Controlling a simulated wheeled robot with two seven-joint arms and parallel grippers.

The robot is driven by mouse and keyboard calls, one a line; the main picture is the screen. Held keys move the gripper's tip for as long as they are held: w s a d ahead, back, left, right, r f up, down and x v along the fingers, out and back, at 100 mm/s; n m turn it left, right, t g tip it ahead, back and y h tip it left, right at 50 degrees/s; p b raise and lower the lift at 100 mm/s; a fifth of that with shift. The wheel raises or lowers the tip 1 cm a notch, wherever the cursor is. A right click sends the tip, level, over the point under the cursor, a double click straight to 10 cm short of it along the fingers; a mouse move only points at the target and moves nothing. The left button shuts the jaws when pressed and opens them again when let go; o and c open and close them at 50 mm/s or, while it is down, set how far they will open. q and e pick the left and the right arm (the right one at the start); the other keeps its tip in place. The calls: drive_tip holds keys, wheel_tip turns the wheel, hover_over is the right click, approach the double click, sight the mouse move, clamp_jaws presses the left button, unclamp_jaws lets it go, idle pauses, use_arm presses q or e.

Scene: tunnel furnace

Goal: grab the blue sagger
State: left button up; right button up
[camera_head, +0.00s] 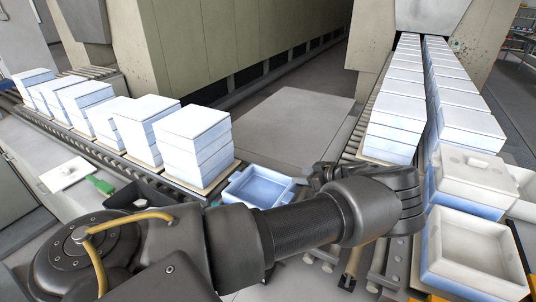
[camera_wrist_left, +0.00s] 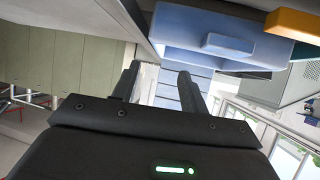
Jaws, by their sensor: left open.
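In the head view, my left arm reaches across to the right. Its dark hand (camera_head: 405,195) is beside the right-hand stack, where a blue sagger (camera_head: 472,210) shows under a pale one. In the left wrist view, the two fingers of my left gripper (camera_wrist_left: 160,85) are apart with nothing between them. A blue sagger with a block-shaped handle (camera_wrist_left: 225,42) is just beyond the fingers, toward the upper right; contact cannot be told. Another open blue sagger (camera_head: 262,187) sits behind my forearm, partly hidden by it. My right gripper is not in view.
White-blue stacks line the left conveyor (camera_head: 75,140) and the right conveyor (camera_head: 365,120). An open pale sagger (camera_head: 475,255) stands at the front right. The grey platform (camera_head: 285,125) is clear.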

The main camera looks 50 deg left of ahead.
sight(279, 173)
use_arm(q)
drive_tip(key=a+f+b, duration=0.1)
drive_tip(key=b, duration=0.1)
drive_tip(key=s+a+b, duration=0.1)
drive_tip(key=a+b, duration=0.1)
drive_tip(key=shift+s+f, duration=0.1)
drive_tip(key=shift+f, duration=0.3)
drive_tip(key=shift+w+a+f+b, duration=0.7)
drive_tip(key=shift+a+f+b, duration=0.05)
drive_tip(key=shift+f+b, duration=0.05)
drive_tip(key=shift+s+a+r, duration=0.25)
drive_tip(key=shift+s+a, duration=0.05)
drive_tip(key=shift+s+r, duration=0.15)
drive_tip(key=shift+r, duration=0.05)
drive_tip(key=a+p, duration=0.2)
drive_tip(key=shift+a+f, duration=0.2)
drive_tip(key=shift+a, duration=0.1)
drive_tip(key=shift+p+x, duration=0.3)
drive_tip(key=shift+x, duration=0.95)
drive_tip(key=shift+a+f, duration=0.15)
drive_tip(key=shift+f, duration=0.05)
drive_tip(key=shift+c, duration=0.4)
clamp_jaws()
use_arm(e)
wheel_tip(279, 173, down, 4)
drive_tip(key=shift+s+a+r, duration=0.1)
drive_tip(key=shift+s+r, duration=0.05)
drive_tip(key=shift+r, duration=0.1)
